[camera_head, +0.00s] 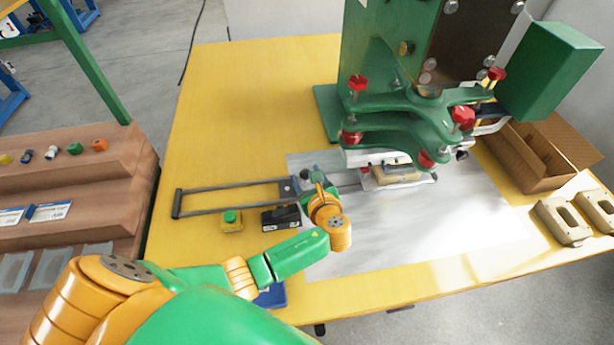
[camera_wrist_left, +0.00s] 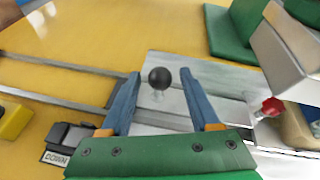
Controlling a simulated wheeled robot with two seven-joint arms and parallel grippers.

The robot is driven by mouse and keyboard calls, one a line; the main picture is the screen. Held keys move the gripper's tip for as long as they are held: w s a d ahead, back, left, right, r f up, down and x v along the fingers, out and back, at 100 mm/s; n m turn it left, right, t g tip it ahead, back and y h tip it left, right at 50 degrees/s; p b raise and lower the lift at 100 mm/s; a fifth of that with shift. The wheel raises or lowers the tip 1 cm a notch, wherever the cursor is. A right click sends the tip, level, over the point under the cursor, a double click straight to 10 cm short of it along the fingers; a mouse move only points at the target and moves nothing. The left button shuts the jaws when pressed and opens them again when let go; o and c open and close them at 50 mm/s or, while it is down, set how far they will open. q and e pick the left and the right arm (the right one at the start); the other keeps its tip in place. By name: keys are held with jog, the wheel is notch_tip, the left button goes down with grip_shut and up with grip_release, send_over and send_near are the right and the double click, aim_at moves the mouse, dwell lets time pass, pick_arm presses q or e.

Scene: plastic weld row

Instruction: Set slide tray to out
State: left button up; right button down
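The slide tray (camera_head: 427,179) sits under the green press (camera_head: 425,112) with a beige part (camera_head: 396,175) on it, at the right end of its rails. The empty rails (camera_head: 235,184) run out to the left across the yellow table. A black ball knob (camera_wrist_left: 159,77) shows in the left wrist view. My left gripper (camera_head: 312,180) is over the rails, left of the press. Its blue fingers (camera_wrist_left: 161,85) are open, one on each side of the knob, with gaps visible. The head view hides the knob behind the gripper. My right gripper is not in view.
A green button box (camera_head: 231,221) and a black switch box (camera_head: 281,217), marked DOWN in the wrist view, stand in front of the rails. A cardboard box (camera_head: 530,165) and beige parts (camera_head: 563,222) lie at the right. A brown stepped rack (camera_head: 75,175) stands left.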

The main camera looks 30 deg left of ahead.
pick_arm(q)
jog(key=shift+s, duration=0.1)
grip_shut()
dwell(1.1)
